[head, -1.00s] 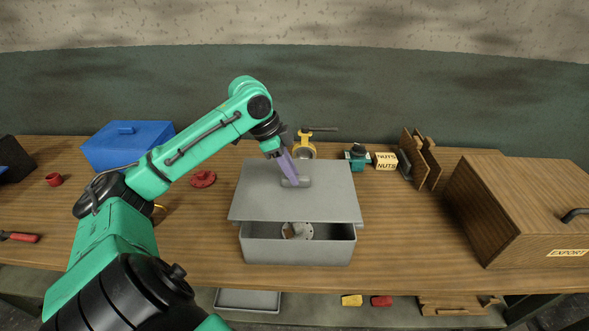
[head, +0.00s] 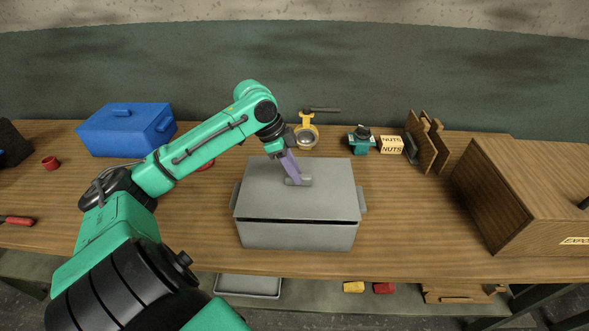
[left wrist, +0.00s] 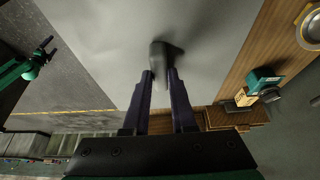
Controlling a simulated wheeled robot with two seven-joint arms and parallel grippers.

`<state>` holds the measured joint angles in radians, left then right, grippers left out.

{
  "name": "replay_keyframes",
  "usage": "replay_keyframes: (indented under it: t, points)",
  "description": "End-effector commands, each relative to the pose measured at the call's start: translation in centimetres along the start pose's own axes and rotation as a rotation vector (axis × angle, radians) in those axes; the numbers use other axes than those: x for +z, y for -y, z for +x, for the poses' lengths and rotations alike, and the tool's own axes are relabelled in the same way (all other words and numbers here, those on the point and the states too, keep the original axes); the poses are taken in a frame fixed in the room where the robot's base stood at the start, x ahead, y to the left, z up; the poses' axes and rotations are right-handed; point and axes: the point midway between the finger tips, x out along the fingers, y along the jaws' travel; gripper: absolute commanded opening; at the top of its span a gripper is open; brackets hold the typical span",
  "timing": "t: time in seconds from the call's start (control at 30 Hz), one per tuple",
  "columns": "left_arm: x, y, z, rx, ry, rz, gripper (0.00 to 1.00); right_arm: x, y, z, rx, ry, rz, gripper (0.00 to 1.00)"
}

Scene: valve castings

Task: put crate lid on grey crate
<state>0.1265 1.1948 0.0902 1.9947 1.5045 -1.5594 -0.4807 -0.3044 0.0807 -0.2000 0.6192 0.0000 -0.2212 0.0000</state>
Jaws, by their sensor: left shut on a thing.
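The grey crate (head: 298,237) stands on the wooden bench, in front of the middle. The grey crate lid (head: 265,200) covers its top in the head view, with a thin dark gap along the front edge. My left gripper (head: 293,177) is shut on the lid's handle (head: 303,181). In the left wrist view, the two purple fingers (left wrist: 160,84) close around the handle, and the flat lid (left wrist: 100,45) fills much of the view. The crate's inside is hidden. I cannot tell whether the lid is fully seated.
A blue toolbox (head: 125,130) stands at the left. Behind the crate are a yellow valve (head: 306,135), a teal casting (head: 361,142) and a nuts box (head: 391,144). A large wooden box (head: 520,195) stands at the right. The bench beside the crate's right is clear.

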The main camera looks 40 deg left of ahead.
Motion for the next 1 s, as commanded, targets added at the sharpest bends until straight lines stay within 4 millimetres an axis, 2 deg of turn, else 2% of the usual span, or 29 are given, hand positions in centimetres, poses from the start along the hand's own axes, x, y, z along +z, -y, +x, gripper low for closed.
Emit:
replay_keyframes:
  t: [0.87,0.9,0.97,1.0]
  points:
    - [0.37,0.01,0.86,-0.001,0.000,0.000,0.00,-0.48,0.07,-0.13,-0.001,-0.008,0.001,1.00]
    - [0.37,0.01,0.86,-0.001,0.000,0.000,0.36,-0.48,0.07,-0.13,-0.001,-0.008,0.001,1.00]
    - [0.37,0.01,0.86,-0.001,0.000,0.000,0.59,-0.48,0.07,-0.12,-0.001,-0.008,0.001,1.00]
    - [0.37,0.01,0.86,0.000,0.000,0.000,0.59,-0.48,0.07,-0.12,-0.001,-0.008,0.001,1.00]
